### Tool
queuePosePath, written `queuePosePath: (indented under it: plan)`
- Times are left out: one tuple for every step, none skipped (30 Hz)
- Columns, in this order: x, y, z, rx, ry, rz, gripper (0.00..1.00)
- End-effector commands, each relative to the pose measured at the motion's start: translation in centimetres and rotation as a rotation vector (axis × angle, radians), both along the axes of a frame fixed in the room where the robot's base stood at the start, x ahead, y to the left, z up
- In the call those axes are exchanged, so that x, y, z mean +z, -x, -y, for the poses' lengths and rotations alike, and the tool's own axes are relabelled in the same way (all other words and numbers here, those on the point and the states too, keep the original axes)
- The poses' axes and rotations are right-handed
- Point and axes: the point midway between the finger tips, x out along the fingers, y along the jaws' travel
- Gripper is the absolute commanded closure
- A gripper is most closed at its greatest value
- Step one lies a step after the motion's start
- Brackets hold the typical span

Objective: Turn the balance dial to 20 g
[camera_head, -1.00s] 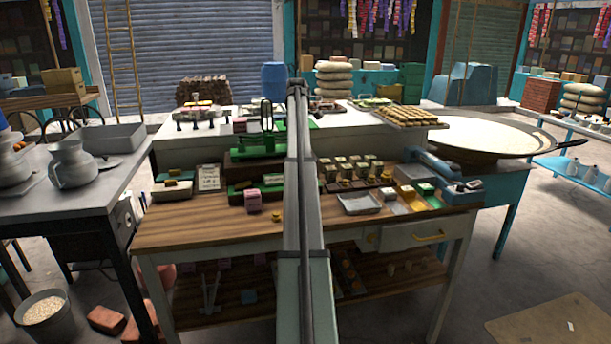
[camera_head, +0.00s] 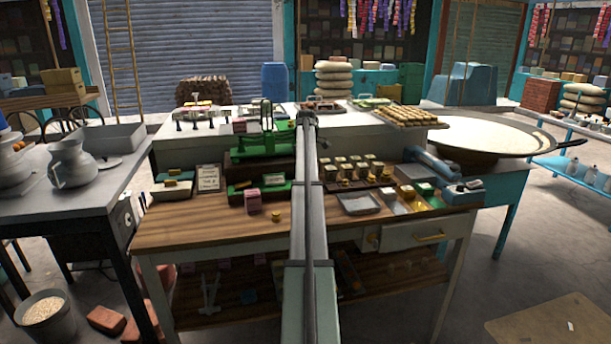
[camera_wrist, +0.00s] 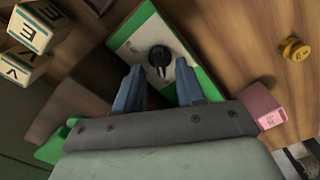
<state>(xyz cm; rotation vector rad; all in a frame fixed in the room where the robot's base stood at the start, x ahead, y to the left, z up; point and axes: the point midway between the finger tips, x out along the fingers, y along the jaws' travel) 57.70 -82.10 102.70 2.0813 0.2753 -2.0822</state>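The balance dial (camera_wrist: 160,56) is a black knob with a pointer, on the white face of a green-edged box (camera_wrist: 130,38) in the wrist view. The numbers around it are too small to read. The green balance (camera_head: 268,142) stands on the worktable in the head view, with a low green unit (camera_head: 278,193) in front of it. My gripper (camera_wrist: 159,84) is open and empty, its two blue-grey fingertips apart, a little below the dial in the picture. I cannot tell whether either finger touches the box. The gripper is hidden in the head view.
A pink block (camera_head: 252,200) and a brass weight (camera_head: 276,216) lie in front of the balance. They also show in the wrist view, the block (camera_wrist: 262,104) beside my right finger. Small boxes (camera_head: 360,168) and a metal tray (camera_head: 359,203) are right of my arm.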

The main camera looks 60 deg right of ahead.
Motion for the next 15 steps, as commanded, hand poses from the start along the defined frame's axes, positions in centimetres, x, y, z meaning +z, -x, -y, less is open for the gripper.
queuePosePath:
  plan:
    - [-0.6,0.0,-0.1,0.000,-0.001,0.000,0.62]
    - [-0.8,0.0,0.0,0.000,0.000,0.000,0.62]
    - [-1.2,0.0,0.0,0.000,0.000,0.000,0.62]
    - [-1.4,0.0,0.0,0.000,0.000,0.000,0.62]
    - [-1.6,0.0,0.0,0.000,0.001,0.000,0.62]
    - [-1.8,0.0,0.0,0.000,0.001,0.000,0.62]
    - [-1.9,0.0,0.0,0.000,0.001,0.000,0.62]
    - [-2.0,0.0,0.0,0.000,0.001,0.000,0.62]
    - [-2.1,0.0,0.0,0.000,0.001,0.000,0.62]
    - [-2.1,0.0,0.0,0.000,0.001,0.000,0.62]
    - [-2.2,0.0,0.0,0.000,0.001,0.000,0.62]
    - [-2.2,0.0,0.0,0.000,0.001,0.000,0.62]
    - [-2.2,0.0,0.0,0.000,0.001,0.000,0.62]
    - [-2.2,0.0,0.0,0.000,0.001,0.000,0.62]
    - [-2.1,0.0,0.0,0.000,0.001,0.000,0.62]
